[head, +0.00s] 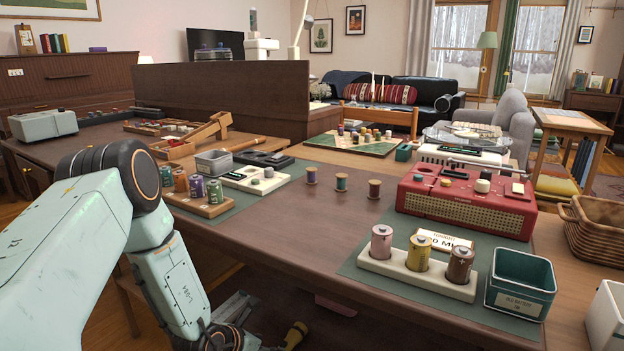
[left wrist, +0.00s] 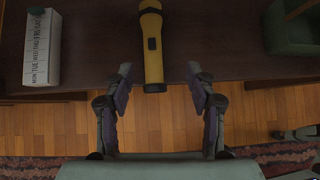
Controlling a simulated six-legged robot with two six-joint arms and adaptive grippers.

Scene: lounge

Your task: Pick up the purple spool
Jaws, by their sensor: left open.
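Three small thread spools stand upright in a row on the dark wooden table. The purple spool (head: 312,175) is the leftmost, with a teal spool (head: 341,182) and a dark reddish-brown spool (head: 375,189) to its right. My left arm comes in from the left and bends down at the table's front edge, well apart from the spools. My left gripper (left wrist: 159,72) is open and empty in the left wrist view, with a yellow flashlight (left wrist: 152,42) showing between and beyond its fingers. No spool shows in that view. My right gripper is not seen.
A red radio-like device (head: 467,204), a battery holder (head: 415,276) and a green bin (head: 520,283) stand right. The table in front of the spools is clear. A white day-labelled box (left wrist: 42,47) lies near the flashlight.

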